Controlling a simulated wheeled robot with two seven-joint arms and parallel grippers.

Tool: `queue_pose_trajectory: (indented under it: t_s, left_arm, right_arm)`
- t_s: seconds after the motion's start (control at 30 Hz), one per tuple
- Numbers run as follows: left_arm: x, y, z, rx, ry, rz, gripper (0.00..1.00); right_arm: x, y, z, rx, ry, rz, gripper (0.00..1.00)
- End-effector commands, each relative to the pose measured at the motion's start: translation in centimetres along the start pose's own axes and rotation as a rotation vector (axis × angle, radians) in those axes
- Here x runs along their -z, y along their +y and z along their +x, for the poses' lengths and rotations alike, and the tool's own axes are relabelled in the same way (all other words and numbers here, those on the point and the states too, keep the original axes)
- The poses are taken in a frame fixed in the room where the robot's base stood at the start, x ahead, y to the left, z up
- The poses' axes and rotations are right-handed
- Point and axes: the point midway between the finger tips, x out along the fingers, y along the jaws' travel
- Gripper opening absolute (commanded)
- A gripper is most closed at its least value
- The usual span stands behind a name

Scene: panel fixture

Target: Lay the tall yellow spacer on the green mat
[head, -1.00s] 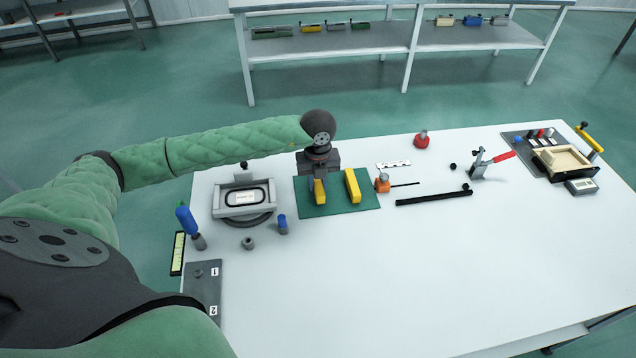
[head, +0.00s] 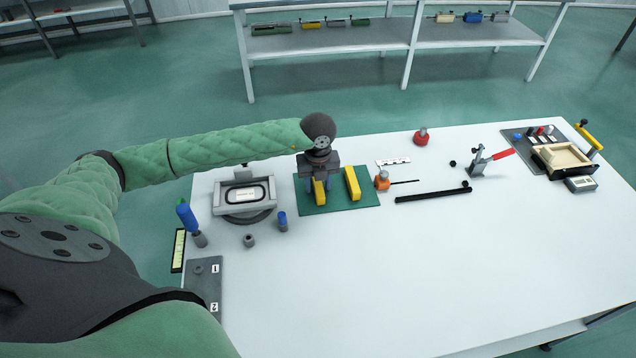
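The green mat (head: 340,204) lies on the white table in the head view. Two yellow spacers are on it, both lying lengthwise and apart from each other. The left yellow spacer (head: 320,196) is under my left gripper (head: 319,185), whose fingers point down at its far end and hide part of it. I cannot tell whether the fingers press on it. The right yellow spacer (head: 353,183) lies free on the mat. Which of the two is the tall one is not clear from this angle. My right gripper is out of view.
A grey fixture (head: 228,207) stands left of the mat, with a blue-topped peg (head: 282,222) in front. An orange-based tool (head: 382,182) stands close to the mat's right edge. A black bar (head: 430,196) lies further right. The table's front middle is clear.

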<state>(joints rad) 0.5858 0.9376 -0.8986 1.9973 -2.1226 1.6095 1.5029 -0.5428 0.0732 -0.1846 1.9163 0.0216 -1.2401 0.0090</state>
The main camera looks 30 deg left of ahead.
Motion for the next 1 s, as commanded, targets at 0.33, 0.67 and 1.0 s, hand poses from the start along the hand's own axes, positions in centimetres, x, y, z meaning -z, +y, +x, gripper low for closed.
queue_pose_trajectory:
  t_s: [0.33, 0.67, 1.0]
  left_arm:
    - [0.0, 0.0, -0.1, 0.0, 0.0, 0.0, 0.43]
    - [-0.1, -0.1, -1.7, 0.002, -0.002, -0.001, 0.43]
    - [-0.1, -0.1, -6.9, 0.003, -0.003, 0.001, 0.43]
  right_arm:
    - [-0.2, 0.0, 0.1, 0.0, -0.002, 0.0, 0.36]
    - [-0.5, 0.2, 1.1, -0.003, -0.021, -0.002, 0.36]
    - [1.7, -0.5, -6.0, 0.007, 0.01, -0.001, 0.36]
